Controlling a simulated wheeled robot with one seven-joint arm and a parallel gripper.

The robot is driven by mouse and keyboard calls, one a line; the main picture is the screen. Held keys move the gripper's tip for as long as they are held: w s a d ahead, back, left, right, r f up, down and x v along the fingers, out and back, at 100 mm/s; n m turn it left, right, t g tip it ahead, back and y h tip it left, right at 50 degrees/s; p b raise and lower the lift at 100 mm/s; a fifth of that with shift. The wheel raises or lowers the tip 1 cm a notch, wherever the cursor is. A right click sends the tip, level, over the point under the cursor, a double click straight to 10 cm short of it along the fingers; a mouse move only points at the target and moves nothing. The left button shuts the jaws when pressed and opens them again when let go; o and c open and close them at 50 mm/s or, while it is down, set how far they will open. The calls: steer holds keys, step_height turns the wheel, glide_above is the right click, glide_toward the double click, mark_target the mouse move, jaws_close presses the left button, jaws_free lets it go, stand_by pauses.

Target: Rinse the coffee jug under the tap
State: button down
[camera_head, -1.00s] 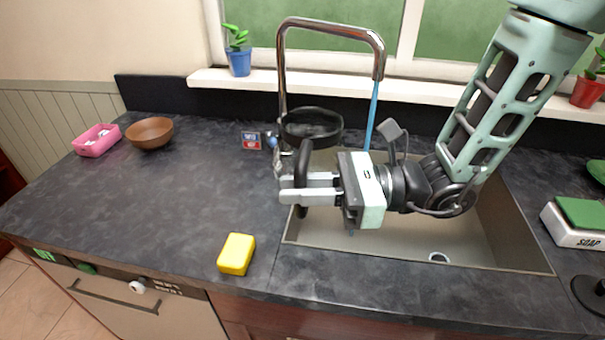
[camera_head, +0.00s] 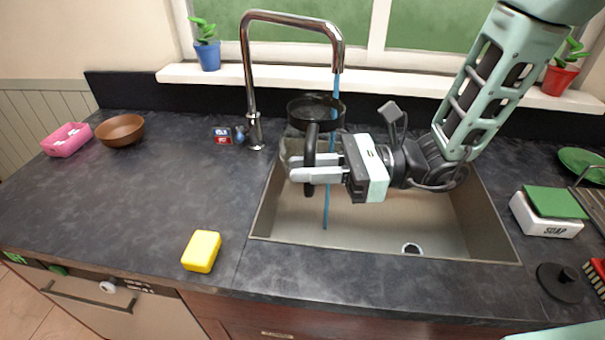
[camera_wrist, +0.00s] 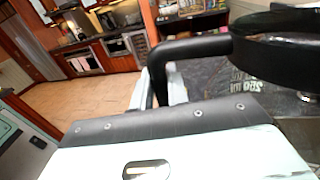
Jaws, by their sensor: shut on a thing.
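The coffee jug has a black rim (camera_head: 315,104), a clear body and a black handle (camera_head: 310,165). It is held upright over the left part of the sink (camera_head: 440,225). My gripper (camera_head: 312,170) is shut on the handle. The tap (camera_head: 248,75) arches over the sink, with a blue water stream (camera_head: 326,205) falling from its spout. The stream meets the right part of the jug's rim in the picture and shows again below, down to the sink floor. I cannot tell whether it passes through or behind the jug. The wrist view shows the handle (camera_wrist: 190,48) and rim (camera_wrist: 285,50).
A yellow sponge (camera_head: 201,251) lies on the counter left of the sink. A soap box (camera_head: 545,222) with a green top and a black disc-shaped item (camera_head: 561,282) stand at right. A brown bowl (camera_head: 120,130) and pink container (camera_head: 67,139) are far left. The left counter is mostly clear.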

mark_target(330, 148)
steer(key=shift+w+d+f, duration=0.3)
steer(key=shift+w+d, duration=0.4)
steer(key=shift+w, duration=0.6)
steer(key=shift+w+d+f, duration=0.25)
steer(key=shift+w+d, duration=0.45)
steer(key=shift+w, duration=0.55)
steer(key=shift+w+d+f, duration=0.3)
steer(key=shift+w+d, duration=0.4)
steer(key=shift+w, duration=0.6)
steer(key=shift+d, duration=0.2)
steer(key=shift+s+d, duration=0.2)
steer(key=shift+d, duration=0.15)
steer(key=shift+w+a, duration=0.25)
steer(key=shift+a, duration=0.25)
steer(key=shift+s, duration=0.1)
